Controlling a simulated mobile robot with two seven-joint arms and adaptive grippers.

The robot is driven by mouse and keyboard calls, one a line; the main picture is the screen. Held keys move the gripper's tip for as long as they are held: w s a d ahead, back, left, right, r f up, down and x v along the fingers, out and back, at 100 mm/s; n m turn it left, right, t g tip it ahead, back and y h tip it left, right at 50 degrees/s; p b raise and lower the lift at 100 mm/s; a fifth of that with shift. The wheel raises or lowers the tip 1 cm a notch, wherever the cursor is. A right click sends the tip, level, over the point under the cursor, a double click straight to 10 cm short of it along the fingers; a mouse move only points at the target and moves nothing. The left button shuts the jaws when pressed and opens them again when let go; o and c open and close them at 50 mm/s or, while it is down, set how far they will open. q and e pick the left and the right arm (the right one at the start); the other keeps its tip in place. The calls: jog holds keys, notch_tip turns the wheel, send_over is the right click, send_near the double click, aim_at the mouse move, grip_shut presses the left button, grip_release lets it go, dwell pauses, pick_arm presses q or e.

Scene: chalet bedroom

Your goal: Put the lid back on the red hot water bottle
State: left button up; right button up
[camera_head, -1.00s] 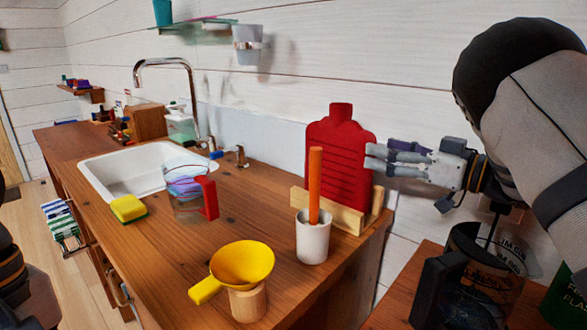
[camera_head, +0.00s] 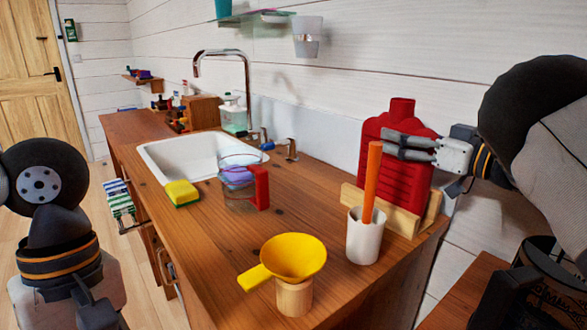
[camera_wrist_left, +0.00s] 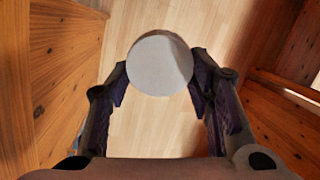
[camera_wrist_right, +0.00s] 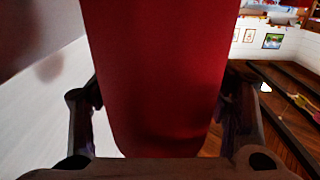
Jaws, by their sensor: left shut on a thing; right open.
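The red hot water bottle (camera_head: 393,170) stands upright in a wooden holder (camera_head: 408,222) at the counter's back right. Its neck (camera_head: 401,106) points up, with no lid visible on it. My right gripper (camera_head: 393,147) is open at the bottle's upper body. In the right wrist view the red bottle (camera_wrist_right: 155,60) lies between the spread fingers (camera_wrist_right: 163,100); contact cannot be told. My left gripper (camera_wrist_left: 158,88) is shut on a pale round piece, apparently the lid (camera_wrist_left: 160,62), above the floor. The left fingers are out of the head view.
A white cup (camera_head: 364,242) with an orange stick stands before the bottle. A yellow funnel (camera_head: 292,256) on a wooden stand, a clear jug (camera_head: 238,185), a yellow sponge (camera_head: 181,192) and the sink (camera_head: 165,158) occupy the counter. Some bare wood lies between them.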

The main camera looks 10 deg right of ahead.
jog(key=shift+r, duration=0.1)
grip_shut()
jog(key=shift+r, duration=0.1)
dwell(0.3)
